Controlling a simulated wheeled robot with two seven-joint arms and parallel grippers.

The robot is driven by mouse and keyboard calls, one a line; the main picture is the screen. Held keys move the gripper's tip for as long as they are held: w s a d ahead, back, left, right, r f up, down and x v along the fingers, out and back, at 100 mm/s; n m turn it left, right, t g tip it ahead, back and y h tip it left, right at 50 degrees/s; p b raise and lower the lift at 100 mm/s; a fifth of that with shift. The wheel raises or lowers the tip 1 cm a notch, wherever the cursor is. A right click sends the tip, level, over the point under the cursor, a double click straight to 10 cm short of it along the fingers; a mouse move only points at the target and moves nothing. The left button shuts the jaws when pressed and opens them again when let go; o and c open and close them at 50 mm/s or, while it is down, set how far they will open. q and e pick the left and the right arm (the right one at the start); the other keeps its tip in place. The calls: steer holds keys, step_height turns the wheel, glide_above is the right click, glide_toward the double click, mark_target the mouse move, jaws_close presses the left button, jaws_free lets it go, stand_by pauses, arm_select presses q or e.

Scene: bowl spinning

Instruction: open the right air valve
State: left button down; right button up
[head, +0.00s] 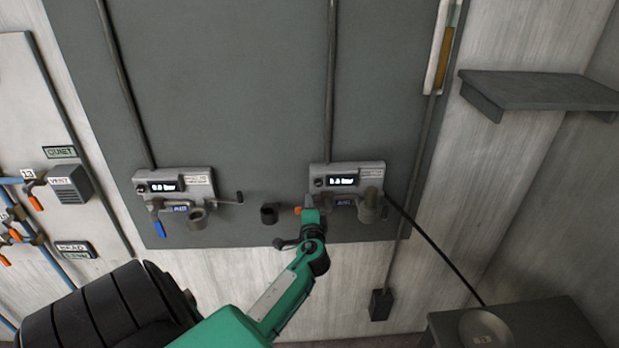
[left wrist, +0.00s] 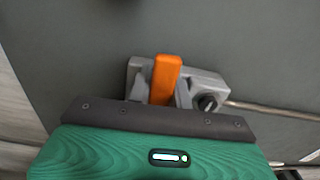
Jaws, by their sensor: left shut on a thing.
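The right air valve unit (head: 347,172) is a grey box on the dark wall panel, with a lit display too small to read surely. Its orange lever (left wrist: 166,72) stands out in the left wrist view; in the head view only a small orange tip shows. My left gripper (head: 304,211) reaches up to this lever from below and is shut on it. In the left wrist view its fingers lie on both sides of the lever, hiding its lower part. My right gripper is not in view.
A similar left unit (head: 174,184) has a blue lever (head: 159,229) hanging down. A dark cup-like holder (head: 270,213) sits between the units. A shelf (head: 540,92) is at upper right, and a dark table (head: 550,325) with a round dish (head: 485,329) is at lower right.

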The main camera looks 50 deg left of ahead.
arm_select(q)
steer(key=shift+r+m, duration=0.15)
steer(key=shift+m, duration=0.15)
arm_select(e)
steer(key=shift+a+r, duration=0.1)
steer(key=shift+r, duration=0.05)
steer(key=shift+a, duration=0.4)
arm_select(q)
steer(key=c, duration=1.3)
jaws_free()
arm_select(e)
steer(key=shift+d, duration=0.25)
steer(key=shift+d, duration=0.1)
arm_select(q)
steer(key=shift+d, duration=0.1)
